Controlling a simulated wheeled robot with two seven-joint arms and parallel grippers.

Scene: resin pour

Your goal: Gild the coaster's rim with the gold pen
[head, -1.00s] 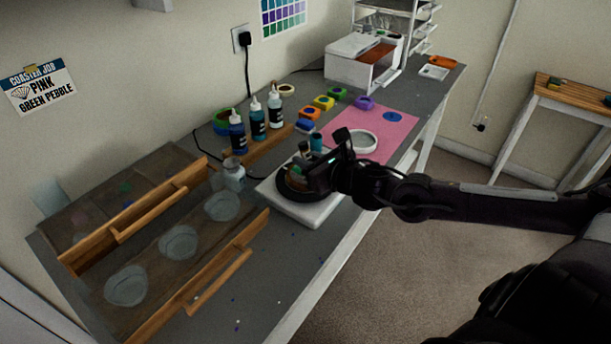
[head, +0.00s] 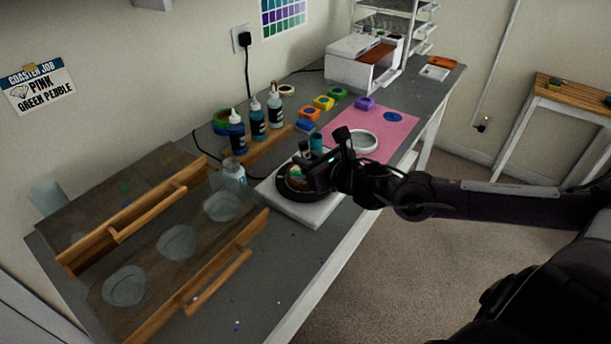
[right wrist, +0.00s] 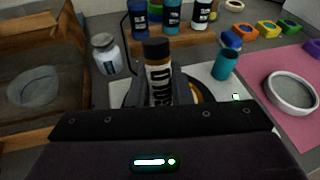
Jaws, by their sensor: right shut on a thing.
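My right gripper (head: 312,176) is shut on the gold pen (right wrist: 158,78), which has a black top and a gold-brown body with dark lettering. It stands about upright in the right wrist view, and its black top shows in the head view (head: 304,147). Its lower tip is hidden by the gripper. The gripper is over the coaster (head: 294,185), which shows brown and green inside a black round stand on a white slab (head: 310,212). I cannot tell whether the pen touches the rim. My left gripper is not in view.
A teal cylinder (head: 316,142) stands just behind the gripper. Several bottles (head: 257,118) and a clear jar (head: 233,174) stand to the left. A wooden-railed rack (head: 160,240) holds clear round pieces.

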